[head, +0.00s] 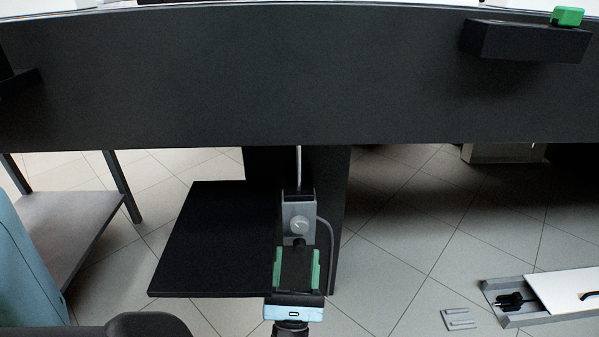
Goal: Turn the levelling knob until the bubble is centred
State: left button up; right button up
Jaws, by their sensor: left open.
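A pale round knob (299,226) sits on the front of a grey block (291,209) below the dark panel. I take it for the levelling knob. A thin metal rod (299,166) rises from the block to the panel, and a grey cable curves down on its right. My left gripper (297,255) is just below the knob in the picture, its two green-padded fingers apart with nothing clearly held between them. I cannot tell the depth between the fingers and the knob. No bubble or vial can be made out. My right gripper is not in view.
A wide dark panel (200,75) spans the view above the block. A black shelf (214,240) lies to the left of the gripper. A green object (567,16) sits on a black ledge (522,41) at upper right. An open drawer-like tray (515,320) is at lower right, above tiled floor.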

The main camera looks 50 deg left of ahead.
aim_at(299, 230)
pick_arm(q)
jog(key=b+x, duration=0.1)
jog(key=x, duration=0.4)
jog(key=shift+w+a+r, duration=0.25)
jog(key=shift+a+r, duration=0.05)
jog(key=shift+r, duration=0.05)
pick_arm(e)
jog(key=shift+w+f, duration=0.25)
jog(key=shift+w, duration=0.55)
